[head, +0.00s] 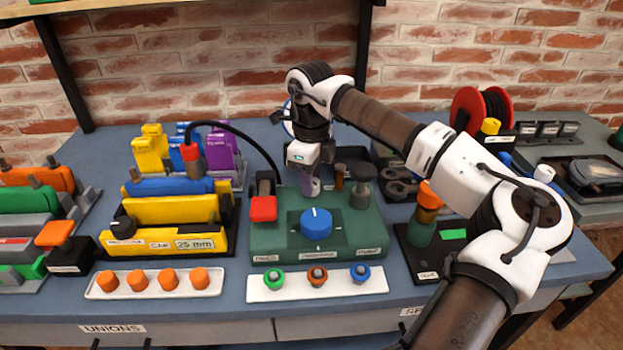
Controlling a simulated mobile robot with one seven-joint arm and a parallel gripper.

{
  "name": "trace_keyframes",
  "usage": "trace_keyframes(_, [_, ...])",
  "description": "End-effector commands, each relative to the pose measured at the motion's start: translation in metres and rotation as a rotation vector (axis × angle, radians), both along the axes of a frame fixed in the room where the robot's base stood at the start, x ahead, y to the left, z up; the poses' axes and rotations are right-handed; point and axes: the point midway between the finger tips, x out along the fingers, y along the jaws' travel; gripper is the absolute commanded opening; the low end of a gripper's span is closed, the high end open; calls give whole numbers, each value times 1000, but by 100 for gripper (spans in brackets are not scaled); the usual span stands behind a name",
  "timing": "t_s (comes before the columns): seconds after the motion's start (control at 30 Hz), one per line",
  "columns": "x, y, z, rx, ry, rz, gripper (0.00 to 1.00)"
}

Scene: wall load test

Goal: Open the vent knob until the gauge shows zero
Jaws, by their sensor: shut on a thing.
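A green test unit (345,238) stands on the blue-grey bench. It carries a blue round knob (316,223) with a white mark, a red block-shaped handle (263,208) and a dark grey knob (362,190). The knob labels are too small to read, so I cannot tell which one is the vent knob. My gripper (310,186) is over the back of the unit, pointing down, shut on a small grey-purple part whose shape is mostly hidden. A round blue-rimmed dial (288,124) behind my wrist may be the gauge; its reading is hidden.
A black hose (240,132) arches from a red-capped fitting to the unit. White trays with orange caps (168,281) and coloured rings (317,276) lie in front. A yellow block (170,210) stands left, an orange-topped green post (424,215) right. A brick wall is behind.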

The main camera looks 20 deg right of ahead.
Motion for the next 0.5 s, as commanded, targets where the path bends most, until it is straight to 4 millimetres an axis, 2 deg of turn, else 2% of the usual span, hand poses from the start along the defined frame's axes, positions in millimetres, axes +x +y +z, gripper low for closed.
trace_keyframes(0.5, [0, 0, 1, 1, -2, 489, 9])
